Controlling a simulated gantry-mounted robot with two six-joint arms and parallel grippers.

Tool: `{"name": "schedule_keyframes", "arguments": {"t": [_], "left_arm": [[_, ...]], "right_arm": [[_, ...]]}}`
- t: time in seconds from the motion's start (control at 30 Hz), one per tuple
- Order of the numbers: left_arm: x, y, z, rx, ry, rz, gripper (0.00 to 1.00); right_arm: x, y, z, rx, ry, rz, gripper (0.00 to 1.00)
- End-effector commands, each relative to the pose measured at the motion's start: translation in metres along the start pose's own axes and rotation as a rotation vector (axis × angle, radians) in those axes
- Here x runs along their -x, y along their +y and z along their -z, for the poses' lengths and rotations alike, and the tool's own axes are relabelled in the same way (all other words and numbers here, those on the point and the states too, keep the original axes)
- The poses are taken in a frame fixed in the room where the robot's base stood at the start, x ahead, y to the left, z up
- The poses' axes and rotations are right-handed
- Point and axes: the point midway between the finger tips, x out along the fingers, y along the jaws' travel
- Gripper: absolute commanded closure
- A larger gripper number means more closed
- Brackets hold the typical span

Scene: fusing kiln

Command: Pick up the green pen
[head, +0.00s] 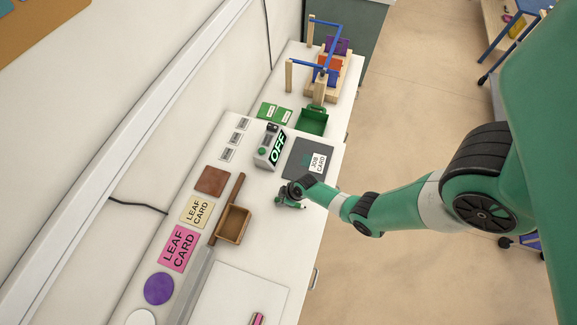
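My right arm comes in from the right, and its small dark gripper (286,201) is low over the white bench (262,208), between the grey mat and the wooden tray. At this size I cannot tell whether its fingers are open or shut, or whether anything is between them. I cannot make out a green pen anywhere; the gripper and wrist hide part of the bench top. My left gripper is not in view.
A wooden tray (232,224) lies left of the gripper. A grey mat with a job card (317,163), an OFF box (268,150) and a green tray (313,121) are farther back. Leaf cards (178,248) line the wall side. A white board (235,290) lies in front.

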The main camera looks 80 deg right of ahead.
Motion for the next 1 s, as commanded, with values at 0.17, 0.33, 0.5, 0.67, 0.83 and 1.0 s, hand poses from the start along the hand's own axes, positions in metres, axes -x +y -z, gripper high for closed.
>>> {"name": "schedule_keyframes", "arguments": {"t": [0.17,0.33,0.5,0.67,0.83,1.0], "left_arm": [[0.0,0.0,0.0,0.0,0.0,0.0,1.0],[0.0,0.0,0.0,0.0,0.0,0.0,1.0],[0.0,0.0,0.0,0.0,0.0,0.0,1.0],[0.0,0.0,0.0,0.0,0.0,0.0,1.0],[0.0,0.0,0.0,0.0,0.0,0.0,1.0],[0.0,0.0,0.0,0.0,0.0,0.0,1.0]], "right_arm": [[-0.0001,-0.0002,-0.0002,0.0,0.0,0.0,0.97],[0.0,-0.0002,-0.0002,0.0,0.0,0.001,1.0],[0.0,-0.0002,-0.0002,0.0,0.0,0.0,1.0],[-0.0001,-0.0002,-0.0002,0.0,0.0,0.0,1.0],[-0.0001,-0.0001,-0.0003,0.0,-0.001,0.0,1.0],[-0.0001,-0.0001,-0.0002,0.0,0.0,0.0,1.0]]}}
